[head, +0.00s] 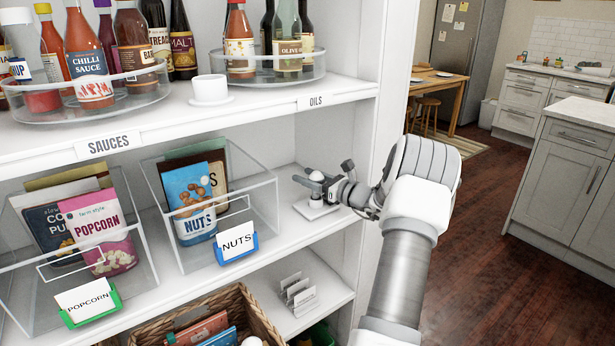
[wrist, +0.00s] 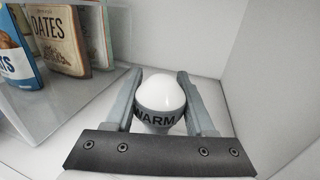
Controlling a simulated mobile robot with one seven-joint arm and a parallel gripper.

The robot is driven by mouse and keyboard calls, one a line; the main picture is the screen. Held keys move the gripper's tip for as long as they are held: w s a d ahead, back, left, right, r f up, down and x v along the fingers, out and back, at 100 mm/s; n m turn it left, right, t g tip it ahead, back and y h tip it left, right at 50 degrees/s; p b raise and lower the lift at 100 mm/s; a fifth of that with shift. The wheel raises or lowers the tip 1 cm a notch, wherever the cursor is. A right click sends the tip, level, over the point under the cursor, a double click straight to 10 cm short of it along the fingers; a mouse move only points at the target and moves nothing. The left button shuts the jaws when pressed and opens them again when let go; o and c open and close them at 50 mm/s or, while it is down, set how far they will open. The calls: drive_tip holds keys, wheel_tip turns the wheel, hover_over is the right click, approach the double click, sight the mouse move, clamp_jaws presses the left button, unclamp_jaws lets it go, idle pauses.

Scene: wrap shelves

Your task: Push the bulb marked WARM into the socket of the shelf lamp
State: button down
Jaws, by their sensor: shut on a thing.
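The bulb (wrist: 182,93) has a white dome and a grey band lettered WARM in the wrist view. My gripper (wrist: 162,97) is shut on it, one finger on each side. In the head view my gripper (head: 323,184) reaches in from the right, above a small white base with a square plate (head: 314,209) on the middle shelf. The bulb's dome (head: 316,176) shows at the fingertips there. The bulb's lower end is hidden, so I cannot tell whether it touches the base. No socket opening can be made out, and I cannot tell if this base is the lamp.
A white cup-like piece on a round base (head: 210,91) stands on the upper shelf. A clear bin (head: 262,196) with a NUTS tag is left of my gripper. The shelf's side wall (head: 345,130) is close on the right. A wicker basket (head: 240,300) is below.

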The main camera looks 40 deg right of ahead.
drive_tip(key=shift+f+b, duration=0.55)
drive_tip(key=shift+f, duration=0.45)
drive_tip(key=shift+c, duration=0.8)
unclamp_jaws()
drive_tip(key=s+d+p, duration=0.2)
drive_tip(key=s, duration=1.5)
drive_tip(key=shift+s+d+p, duration=0.15)
drive_tip(key=shift+d+p, duration=0.15)
drive_tip(key=shift+p, duration=0.1)
